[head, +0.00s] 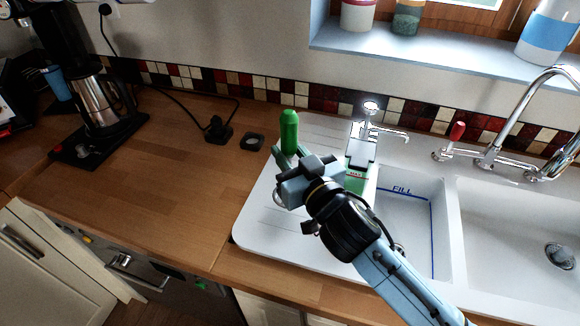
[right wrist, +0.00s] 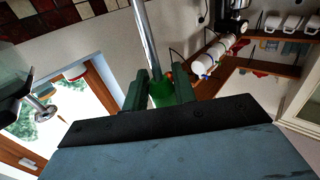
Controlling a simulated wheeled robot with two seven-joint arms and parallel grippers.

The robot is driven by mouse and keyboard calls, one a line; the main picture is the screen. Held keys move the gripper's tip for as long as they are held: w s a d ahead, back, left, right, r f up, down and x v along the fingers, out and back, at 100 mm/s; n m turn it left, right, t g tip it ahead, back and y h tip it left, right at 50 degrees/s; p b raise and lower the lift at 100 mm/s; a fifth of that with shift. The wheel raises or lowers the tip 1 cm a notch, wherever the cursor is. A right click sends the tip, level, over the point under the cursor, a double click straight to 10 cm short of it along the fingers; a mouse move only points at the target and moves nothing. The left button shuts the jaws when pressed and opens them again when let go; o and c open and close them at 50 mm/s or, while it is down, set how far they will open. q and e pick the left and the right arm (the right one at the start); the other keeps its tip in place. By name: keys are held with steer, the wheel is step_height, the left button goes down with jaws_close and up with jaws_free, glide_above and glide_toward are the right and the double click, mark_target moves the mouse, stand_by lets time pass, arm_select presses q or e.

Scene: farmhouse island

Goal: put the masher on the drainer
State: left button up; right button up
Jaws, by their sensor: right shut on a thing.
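The masher has a green handle (head: 289,132) that stands upright between the fingers of my right gripper (head: 291,159). In the right wrist view the gripper is shut on the green handle (right wrist: 161,92), and a shiny metal shaft (right wrist: 146,40) runs away from it. The gripper and masher are over the drainer (head: 258,222), the white ribbed board at the left of the sink. The masher's lower end is mostly hidden behind my gripper, so I cannot tell whether it touches the drainer. My left gripper is not in view.
The sink basin (head: 405,215) lies right of the drainer, with a chrome tap (head: 535,110) behind. A green and white bottle (head: 358,165) stands beside my gripper.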

step_height(320, 180, down, 4)
steer(key=shift+r+b, duration=0.25)
steer(key=shift+b, duration=0.1)
steer(key=shift+f, duration=0.15)
steer(key=o, duration=1)
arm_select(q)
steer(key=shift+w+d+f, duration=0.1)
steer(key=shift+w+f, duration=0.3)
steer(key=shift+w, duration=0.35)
arm_select(e)
steer(key=shift+s+r, duration=0.1)
steer(key=shift+r, duration=0.1)
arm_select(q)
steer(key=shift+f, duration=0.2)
arm_select(e)
steer(key=v, duration=1.1)
steer(key=shift+s+d, duration=0.2)
steer(key=shift+s, duration=0.15)
steer(key=shift+s+f, duration=0.1)
